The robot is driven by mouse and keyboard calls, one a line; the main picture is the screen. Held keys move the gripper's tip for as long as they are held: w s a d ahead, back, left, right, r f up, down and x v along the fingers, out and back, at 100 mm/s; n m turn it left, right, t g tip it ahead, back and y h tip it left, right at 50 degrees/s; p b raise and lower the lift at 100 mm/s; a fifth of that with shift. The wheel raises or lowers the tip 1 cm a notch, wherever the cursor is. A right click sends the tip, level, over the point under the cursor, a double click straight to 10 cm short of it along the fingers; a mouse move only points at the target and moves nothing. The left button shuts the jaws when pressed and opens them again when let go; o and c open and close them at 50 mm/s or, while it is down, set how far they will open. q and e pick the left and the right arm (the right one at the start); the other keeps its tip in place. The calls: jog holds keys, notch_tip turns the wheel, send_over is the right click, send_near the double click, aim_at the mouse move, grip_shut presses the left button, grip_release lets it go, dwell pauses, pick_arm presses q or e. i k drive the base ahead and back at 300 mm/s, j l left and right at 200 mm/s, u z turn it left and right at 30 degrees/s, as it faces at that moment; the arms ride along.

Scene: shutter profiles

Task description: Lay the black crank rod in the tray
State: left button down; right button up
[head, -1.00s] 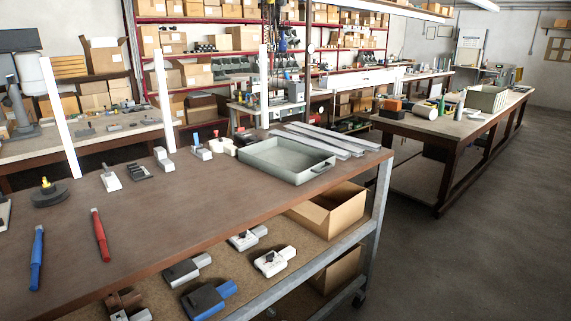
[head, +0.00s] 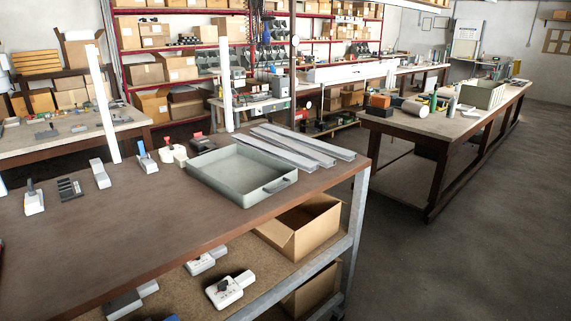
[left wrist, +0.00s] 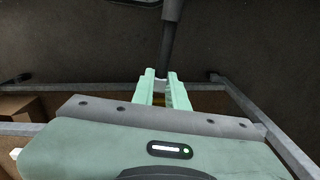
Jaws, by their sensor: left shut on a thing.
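In the left wrist view my left gripper (left wrist: 161,76) has pale green fingers shut on the black crank rod (left wrist: 168,45). The rod stretches away from the fingertips toward the top of the picture, where its far end is cut off. The grey-green tray (head: 235,172) sits on the brown workbench (head: 120,245) in the head view, near the bench's right end. The tray looks empty. Neither gripper shows in the head view, and my right gripper is in no view.
Grey metal profiles (head: 305,145) lie right behind the tray. Several small lever and switch parts (head: 145,158) stand left of it. An open cardboard box (head: 300,225) is on the shelf below. The bench top in front of the tray is clear.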

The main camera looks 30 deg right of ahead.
aim_at(251, 171)
jog(key=i+l+z, duration=0.1)
jog(key=l, duration=0.35)
jog(key=i+l+z, duration=0.1)
jog(key=l, duration=0.3)
jog(key=i+l+z, duration=0.1)
jog(key=l, duration=0.3)
jog(key=i+l+z, duration=0.1)
jog(key=i+l, duration=0.2)
jog(key=i+l+z, duration=0.1)
jog(key=l, duration=0.4)
jog(key=i+l+z, duration=0.15)
jog(key=i+l, duration=0.15)
